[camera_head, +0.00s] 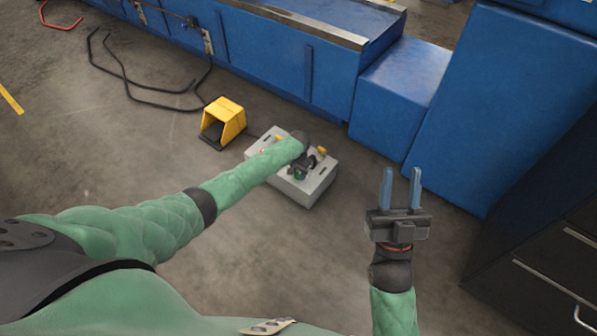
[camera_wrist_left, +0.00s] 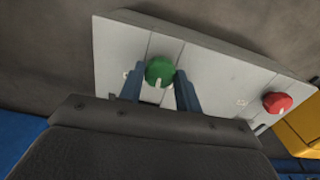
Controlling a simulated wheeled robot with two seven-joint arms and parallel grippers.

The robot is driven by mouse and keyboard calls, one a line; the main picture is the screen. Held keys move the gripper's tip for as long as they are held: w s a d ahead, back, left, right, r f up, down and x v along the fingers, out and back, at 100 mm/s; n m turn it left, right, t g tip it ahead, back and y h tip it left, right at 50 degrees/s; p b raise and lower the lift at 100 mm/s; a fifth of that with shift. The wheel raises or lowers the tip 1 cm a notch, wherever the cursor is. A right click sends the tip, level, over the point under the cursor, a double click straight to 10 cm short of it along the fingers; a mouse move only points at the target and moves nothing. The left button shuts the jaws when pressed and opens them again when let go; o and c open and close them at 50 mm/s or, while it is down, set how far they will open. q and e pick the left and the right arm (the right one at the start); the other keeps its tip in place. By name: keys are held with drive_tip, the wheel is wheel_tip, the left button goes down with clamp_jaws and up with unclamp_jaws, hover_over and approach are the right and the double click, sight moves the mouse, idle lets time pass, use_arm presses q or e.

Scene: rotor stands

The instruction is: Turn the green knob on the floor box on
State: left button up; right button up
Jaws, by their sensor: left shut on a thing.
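The grey floor box (camera_head: 318,184) stands on the floor in the middle of the head view, partly covered by my left arm. In the left wrist view the box top (camera_wrist_left: 215,65) fills the upper part. The green knob (camera_wrist_left: 159,70) sits between the two blue fingers of my left gripper (camera_wrist_left: 160,86), which is shut on it. A pale mark shows on the knob's lower edge. In the head view my left gripper (camera_head: 301,172) is at the box top. My right gripper (camera_head: 401,188) is open and empty, right of the box.
A red knob (camera_wrist_left: 277,102) is on the same box. A yellow foot pedal housing (camera_head: 224,120) stands left of the box. Blue machinery (camera_head: 330,75) is behind, and a dark drawer cabinet (camera_head: 540,260) is at the right. A black cable (camera_head: 140,95) lies on the floor.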

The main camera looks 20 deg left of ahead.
use_arm(q)
drive_tip(key=m+p, duration=0.1)
drive_tip(key=m, duration=0.2)
drive_tip(key=shift+r, duration=0.15)
drive_tip(key=m, duration=0.4)
drive_tip(key=shift+p, duration=0.35)
drive_tip(key=shift+m, duration=1.2)
use_arm(e)
drive_tip(key=w+a+f+g+h, duration=0.1)
drive_tip(key=f+g, duration=0.3)
drive_tip(key=f, duration=0.6)
drive_tip(key=w+a+f+g+h, duration=0.1)
drive_tip(key=w+f+g, duration=0.2)
drive_tip(key=f, duration=0.7)
drive_tip(key=shift+w+a+g, duration=0.15)
drive_tip(key=shift+w+g, duration=0.25)
drive_tip(key=shift+w, duration=0.05)
drive_tip(key=shift+f, duration=0.15)
use_arm(q)
drive_tip(key=o, duration=1)
drive_tip(key=shift+c, duration=0.2)
use_arm(e)
drive_tip(key=shift+f, duration=0.1)
